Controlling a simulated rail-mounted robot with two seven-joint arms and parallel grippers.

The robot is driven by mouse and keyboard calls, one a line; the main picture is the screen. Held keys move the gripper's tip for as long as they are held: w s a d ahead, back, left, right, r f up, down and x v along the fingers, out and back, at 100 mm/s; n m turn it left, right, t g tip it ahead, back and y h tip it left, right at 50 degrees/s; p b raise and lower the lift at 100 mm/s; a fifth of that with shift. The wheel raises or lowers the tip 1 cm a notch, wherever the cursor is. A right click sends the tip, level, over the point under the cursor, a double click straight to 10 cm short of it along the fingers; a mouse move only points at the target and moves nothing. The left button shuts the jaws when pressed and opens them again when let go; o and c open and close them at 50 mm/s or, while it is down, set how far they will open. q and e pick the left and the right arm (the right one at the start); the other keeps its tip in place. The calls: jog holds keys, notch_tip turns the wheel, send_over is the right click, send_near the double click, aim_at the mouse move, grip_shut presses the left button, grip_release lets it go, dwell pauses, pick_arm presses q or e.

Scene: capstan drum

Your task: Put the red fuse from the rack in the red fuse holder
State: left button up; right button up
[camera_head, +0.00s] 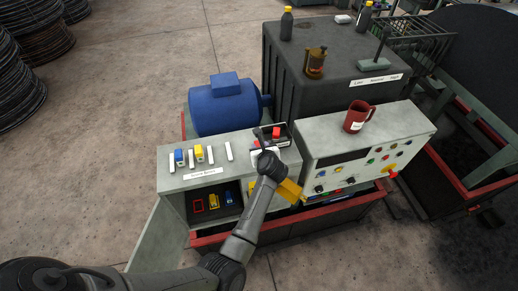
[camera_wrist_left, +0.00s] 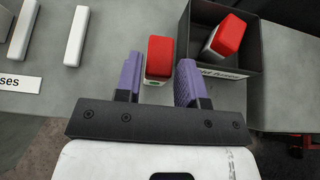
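A red fuse (camera_wrist_left: 159,58) with a white lower part stands on the grey rack top (camera_wrist_left: 110,45). The two purple fingers of my left gripper (camera_wrist_left: 157,80) are on either side of it, open, with a clear gap on the left finger's side and the right finger very close. In the head view, my left gripper (camera_head: 266,160) is over the right part of the rack and mostly hides this fuse. A red outlined holder (camera_head: 199,203), seemingly empty, is at the left of the dark recess in the rack's front. My right gripper is out of view.
A dark open box (camera_wrist_left: 245,55) right of my fingers holds another red fuse (camera_wrist_left: 229,35), tilted. A blue fuse (camera_head: 179,157) and a yellow fuse (camera_head: 199,152) stand among white strips on the rack. A grey control panel with a red mug (camera_head: 356,117) is to the right.

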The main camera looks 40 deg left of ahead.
aim_at(259, 145)
pick_arm(q)
jog(key=shift+b+x, duration=0.55)
jog(key=shift+x, duration=1.2)
jog(key=shift+r, duration=0.1)
jog(key=shift+d, duration=0.1)
jog(key=shift+c, duration=0.4)
jog(key=c, duration=0.6)
